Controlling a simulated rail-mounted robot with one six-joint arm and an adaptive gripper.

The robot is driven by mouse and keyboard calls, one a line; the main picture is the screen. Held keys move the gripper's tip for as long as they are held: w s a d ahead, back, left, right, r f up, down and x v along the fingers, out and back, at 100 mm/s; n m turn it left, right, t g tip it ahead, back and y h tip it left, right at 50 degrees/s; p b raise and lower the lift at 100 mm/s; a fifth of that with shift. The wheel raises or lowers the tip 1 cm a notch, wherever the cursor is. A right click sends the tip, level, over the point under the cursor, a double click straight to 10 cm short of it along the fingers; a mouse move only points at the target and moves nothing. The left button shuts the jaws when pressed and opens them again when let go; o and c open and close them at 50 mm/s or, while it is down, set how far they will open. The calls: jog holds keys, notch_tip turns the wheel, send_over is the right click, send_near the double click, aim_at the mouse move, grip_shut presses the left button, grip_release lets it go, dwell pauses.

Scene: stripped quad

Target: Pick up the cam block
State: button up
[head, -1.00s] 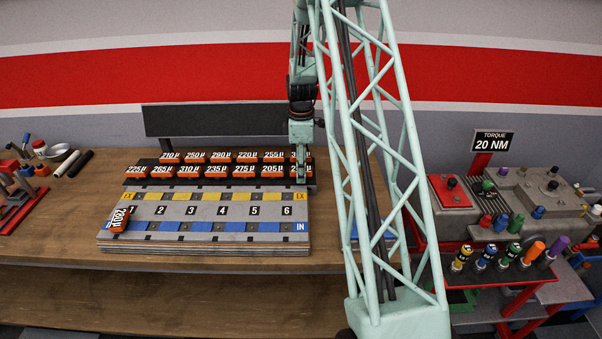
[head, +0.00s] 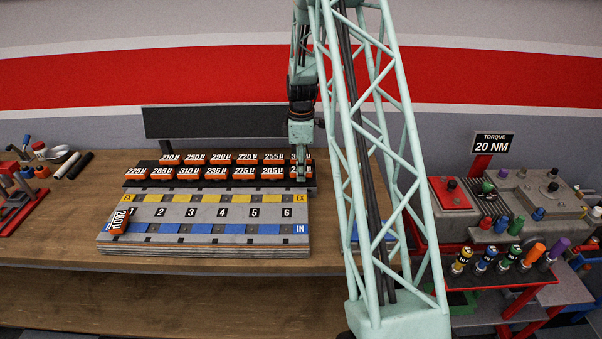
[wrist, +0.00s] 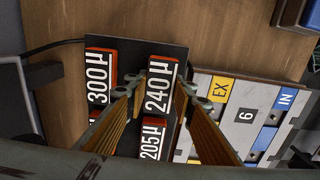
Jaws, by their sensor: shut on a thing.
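My gripper (wrist: 162,82) is in the rack area, its two fingers on either side of an orange block with a black top labelled 240 µ (wrist: 159,92). It is shut on this block, which still appears in line with its neighbours; I cannot tell whether it is lifted. In the head view my gripper (head: 300,150) points down at the right end of the rack (head: 128,183) and hides part of the blocks there. No label in view says cam block, so I cannot tell which piece bears that name.
Beside the 240 µ block are a 300 µ block (wrist: 99,78) and a 205 µ block (wrist: 151,140). A numbered grey board (head: 190,211) lies in front, with a 280 µ block (head: 119,221) on its left end. A tool cart (head: 520,285) stands at right.

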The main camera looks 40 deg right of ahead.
jog(key=shift+r, duration=1.35)
jog(key=shift+s+a+r, duration=0.1)
jog(key=shift+s+a, duration=0.05)
jog(key=shift+s, duration=0.05)
jog(key=s+a+r+b, duration=0.1)
jog(key=s+a, duration=0.7)
jog(key=s, duration=0.5)
jog(key=shift+s+r, duration=0.15)
jog(key=shift+r, duration=0.1)
